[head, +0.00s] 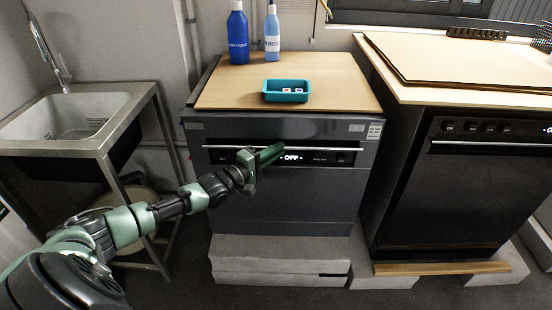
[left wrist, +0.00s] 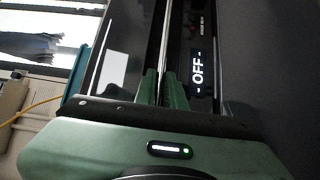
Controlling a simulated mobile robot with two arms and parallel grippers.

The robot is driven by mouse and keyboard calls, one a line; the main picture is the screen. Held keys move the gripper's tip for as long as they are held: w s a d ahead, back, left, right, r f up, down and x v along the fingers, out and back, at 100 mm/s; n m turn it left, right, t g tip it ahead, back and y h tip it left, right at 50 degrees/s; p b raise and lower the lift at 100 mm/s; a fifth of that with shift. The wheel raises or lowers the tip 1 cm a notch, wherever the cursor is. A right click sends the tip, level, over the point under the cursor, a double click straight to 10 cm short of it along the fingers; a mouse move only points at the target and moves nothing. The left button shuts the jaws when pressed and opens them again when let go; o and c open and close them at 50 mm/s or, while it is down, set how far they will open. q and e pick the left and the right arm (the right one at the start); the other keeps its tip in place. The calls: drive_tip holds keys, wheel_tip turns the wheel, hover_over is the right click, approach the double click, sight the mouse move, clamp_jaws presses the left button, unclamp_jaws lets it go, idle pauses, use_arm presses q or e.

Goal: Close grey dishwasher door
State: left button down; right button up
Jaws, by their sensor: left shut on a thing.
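The grey dishwasher (head: 300,205) stands in the middle of the head view. Its front door looks upright and flush with the body, and its panel display reads "OFF". A thin metal handle bar (head: 320,149) runs across the upper door. My left gripper (head: 272,155) is at the door's upper part, left of the display. In the left wrist view the handle bar (left wrist: 170,45) runs between the two fingers of my left gripper (left wrist: 162,85), which are shut on it. The fingers hide a short part of the bar. My right gripper is not in view.
A wooden top (head: 225,95) on the dishwasher carries a teal tray (head: 286,97) and two blue bottles. A metal sink (head: 60,125) stands at left. A second dark appliance (head: 450,190) stands at right. Grey blocks (head: 280,265) lie under the dishwasher.

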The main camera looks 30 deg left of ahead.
use_arm(q)
drive_tip(key=shift+w+a+r, duration=0.45)
drive_tip(key=shift+w+r, duration=0.15)
drive_tip(key=shift+r, duration=0.1)
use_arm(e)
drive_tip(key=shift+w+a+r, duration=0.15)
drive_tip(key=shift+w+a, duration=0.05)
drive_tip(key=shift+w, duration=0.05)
use_arm(q)
drive_tip(key=c, duration=1.8)
unclamp_jaws()
drive_tip(key=shift+o, duration=0.2)
drive_tip(key=shift+w+f, duration=0.1)
drive_tip(key=shift+w, duration=0.05)
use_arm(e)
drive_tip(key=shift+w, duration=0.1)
